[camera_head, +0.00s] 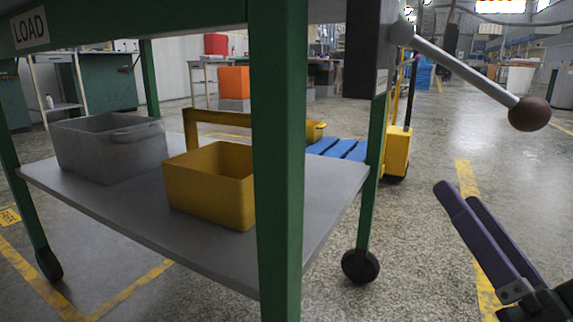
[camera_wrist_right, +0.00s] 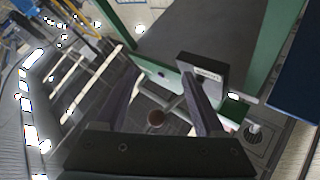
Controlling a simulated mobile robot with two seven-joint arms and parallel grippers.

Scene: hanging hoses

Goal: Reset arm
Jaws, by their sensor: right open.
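The lever arm (camera_head: 465,68) is a pale metal rod that slopes down to the right from a dark box (camera_head: 367,55) on the green-legged cart. A round brown knob (camera_head: 529,114) is on its free end. My right gripper (camera_head: 460,196) is open and empty, below and left of the knob in the head view. In the right wrist view the knob (camera_wrist_right: 156,118) shows between the two dark fingers of my right gripper (camera_wrist_right: 160,80), with the lever and labelled box (camera_wrist_right: 203,76) beyond. No contact with the knob is visible. My left gripper is not in view.
The green cart post (camera_head: 278,170) stands in front, and a wheel (camera_head: 360,266) is below. The grey lower shelf (camera_head: 130,212) holds a grey bin (camera_head: 110,147) and a yellow bin (camera_head: 212,185). A yellow pallet truck (camera_head: 397,150) stands behind. Floor right of the cart is clear.

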